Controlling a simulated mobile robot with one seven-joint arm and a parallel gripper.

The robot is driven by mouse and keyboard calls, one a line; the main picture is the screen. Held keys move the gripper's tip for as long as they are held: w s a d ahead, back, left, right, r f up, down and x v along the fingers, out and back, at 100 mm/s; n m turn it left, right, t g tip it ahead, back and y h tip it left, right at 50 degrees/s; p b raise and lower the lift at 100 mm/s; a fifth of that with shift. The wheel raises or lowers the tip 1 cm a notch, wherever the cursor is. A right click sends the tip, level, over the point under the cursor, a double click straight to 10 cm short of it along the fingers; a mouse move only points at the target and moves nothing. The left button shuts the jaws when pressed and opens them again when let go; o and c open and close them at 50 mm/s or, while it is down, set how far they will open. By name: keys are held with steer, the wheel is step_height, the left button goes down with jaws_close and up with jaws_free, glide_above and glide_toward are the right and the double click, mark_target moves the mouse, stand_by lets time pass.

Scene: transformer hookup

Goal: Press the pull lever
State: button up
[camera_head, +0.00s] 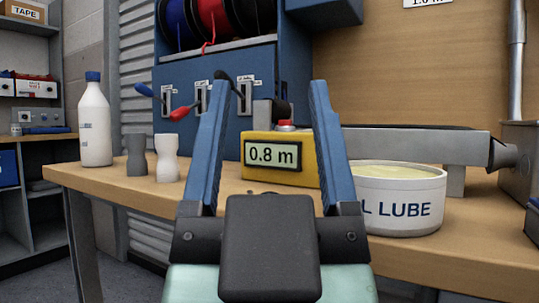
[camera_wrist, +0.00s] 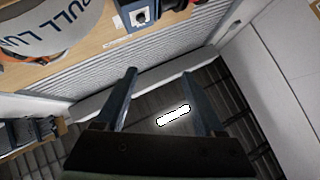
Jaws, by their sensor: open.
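In the head view, several levers stick out of slots on the blue cabinet (camera_head: 260,65) under the wire spools. One has a blue handle (camera_head: 144,90), one a red handle (camera_head: 180,114). A black handle (camera_head: 222,75) shows by the tip of my left finger, which hides part of that slot. The labels are too small to read, so I cannot tell which is the pull lever. My gripper (camera_head: 270,84) is open and empty, its fingers in front of the cabinet and bench. It also shows open in the wrist view (camera_wrist: 159,74), with no lever between the fingers.
A grey metal channel (camera_head: 430,146) lies behind the tub.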

steer(key=shift+r, duration=0.2)
steer(key=c, duration=0.4)
step_height(320, 180, up, 4)
steer(key=p, duration=0.5)
steer(key=shift+r, duration=0.25)
jaws_close()
step_height(320, 180, up, 19)
steer(key=p, duration=1.9)
